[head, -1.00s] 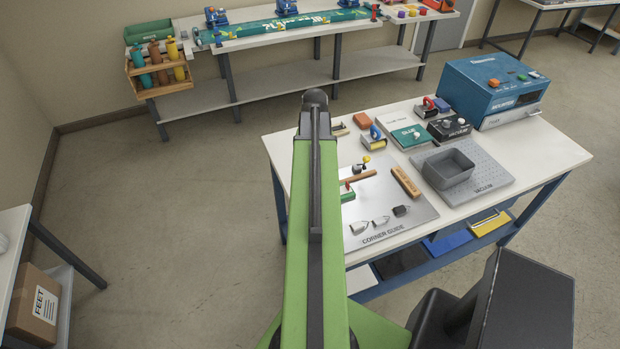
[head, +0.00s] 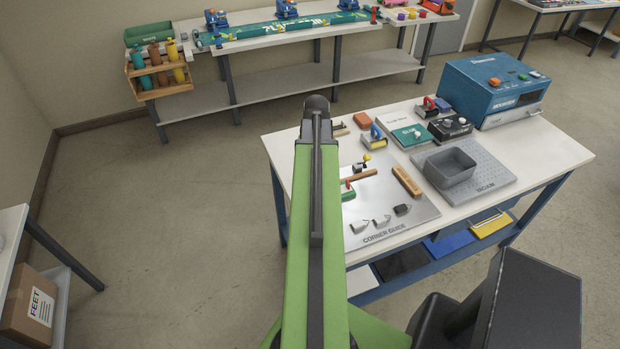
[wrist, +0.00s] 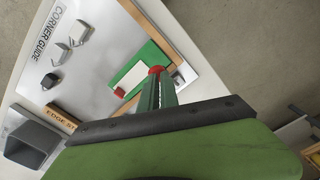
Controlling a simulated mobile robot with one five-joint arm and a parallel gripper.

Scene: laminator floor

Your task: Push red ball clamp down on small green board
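The red ball (wrist: 155,70) of the clamp shows at the board's side, and most of the clamp is hidden. My gripper (wrist: 160,80) points toward the ball with its dark green fingers together, tips next to the ball. I cannot tell whether they touch it. In the head view my arm hides the gripper and ball, while part of the board (head: 347,196) shows just right of the arm.
A yellow-ball clamp (head: 366,157), a wooden edge block (head: 406,181) and several small grey pieces stand nearby. A grey bin (head: 450,167) and a blue machine (head: 490,90) are farther right. The floor left of the table is open.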

